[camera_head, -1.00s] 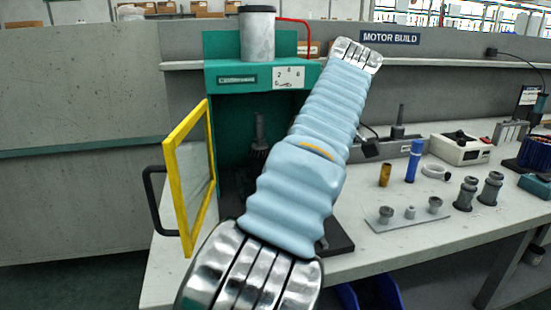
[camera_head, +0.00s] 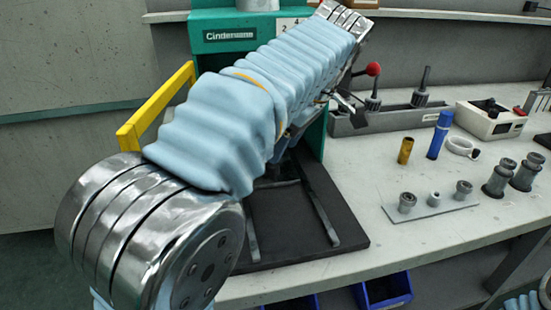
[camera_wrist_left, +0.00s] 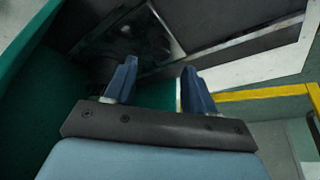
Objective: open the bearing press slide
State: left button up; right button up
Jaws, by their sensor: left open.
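The teal bearing press (camera_head: 228,36) stands at the back left, its middle covered by my left arm. Its black base (camera_head: 300,225) carries two pale rails and reaches toward the table's front. Which part is the slide I cannot tell. A red knob (camera_head: 373,68) on a thin stalk shows right of my arm; what it joins is hidden. My right gripper is not seen.
A yellow-framed guard (camera_head: 155,108) stands swung out left of the press. Right of it are a grey rack (camera_head: 385,118), a brown cylinder (camera_head: 405,150), a blue cylinder (camera_head: 439,135) and a plate (camera_head: 430,208) of small parts. Blue bins (camera_head: 385,290) sit below the tabletop.

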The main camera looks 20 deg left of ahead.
pick_arm(q)
jog(key=x, duration=0.5)
jog(key=shift+c, duration=0.2)
grip_shut()
